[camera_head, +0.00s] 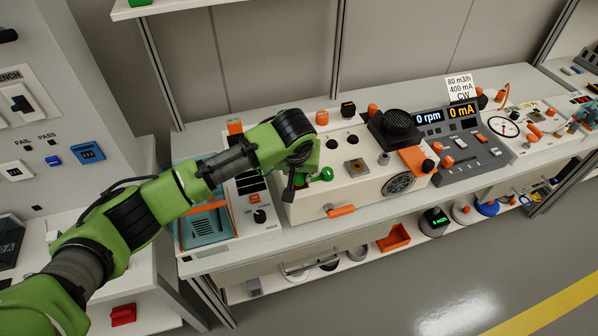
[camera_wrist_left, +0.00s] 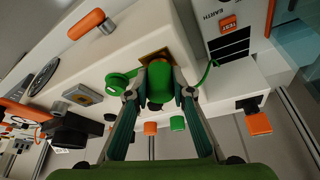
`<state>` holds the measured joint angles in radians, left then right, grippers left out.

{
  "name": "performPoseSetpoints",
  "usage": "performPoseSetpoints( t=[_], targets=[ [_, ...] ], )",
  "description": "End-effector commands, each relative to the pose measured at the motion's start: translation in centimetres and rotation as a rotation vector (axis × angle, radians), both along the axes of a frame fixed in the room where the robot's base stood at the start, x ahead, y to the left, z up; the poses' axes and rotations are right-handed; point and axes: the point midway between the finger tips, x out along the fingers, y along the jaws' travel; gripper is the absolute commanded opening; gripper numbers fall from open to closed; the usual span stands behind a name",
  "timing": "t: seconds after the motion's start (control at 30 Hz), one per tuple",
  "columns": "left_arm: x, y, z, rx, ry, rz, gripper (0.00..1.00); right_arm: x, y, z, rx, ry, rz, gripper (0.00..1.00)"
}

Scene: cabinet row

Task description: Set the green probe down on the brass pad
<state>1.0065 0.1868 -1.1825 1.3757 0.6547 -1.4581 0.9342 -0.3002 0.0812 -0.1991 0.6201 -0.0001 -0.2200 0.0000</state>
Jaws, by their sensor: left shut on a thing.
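The green probe (camera_wrist_left: 160,84) is between the two fingers of my left gripper (camera_wrist_left: 160,93) in the left wrist view, and the gripper is shut on it. A brown-gold square, the brass pad (camera_wrist_left: 152,55), shows just beyond the probe on the cream panel. The probe covers part of it, and I cannot tell whether they touch. A thin green cable (camera_wrist_left: 209,76) curves beside the probe. In the head view my left gripper (camera_head: 290,188) is over the left end of the cream console, and the wrist hides the probe and pad. My right gripper is not in view.
A green ring-shaped fitting (camera_head: 325,174) is close beside the gripper on the cream console (camera_head: 340,190). A grey square with a brass centre (camera_head: 355,166) lies farther right. Orange and black knobs line the back edge. An orange-handled lever (camera_head: 341,210) sticks out in front.

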Motion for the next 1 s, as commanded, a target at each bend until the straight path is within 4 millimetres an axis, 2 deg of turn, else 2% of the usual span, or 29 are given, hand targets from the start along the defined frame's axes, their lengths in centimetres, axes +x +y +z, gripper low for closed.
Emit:
performPoseSetpoints(
  t=[0.4,0.43,0.5,0.83,1.0],
  targets=[
    [0.0,0.0,-0.1,0.0,0.0,0.001,0.0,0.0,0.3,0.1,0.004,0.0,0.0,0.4],
    [0.0,0.0,-0.1,0.0,0.0,0.001,0.3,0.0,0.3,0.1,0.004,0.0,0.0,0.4],
    [0.0,0.0,-0.1,0.0,0.0,0.001,0.41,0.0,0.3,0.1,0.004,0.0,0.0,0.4],
    [0.0,0.0,0.0,0.0,0.0,0.001,0.41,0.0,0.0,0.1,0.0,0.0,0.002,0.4],
    [-0.6,0.0,1.6,-0.003,-0.002,0.0,0.41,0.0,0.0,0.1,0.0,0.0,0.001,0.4]
  ],
)
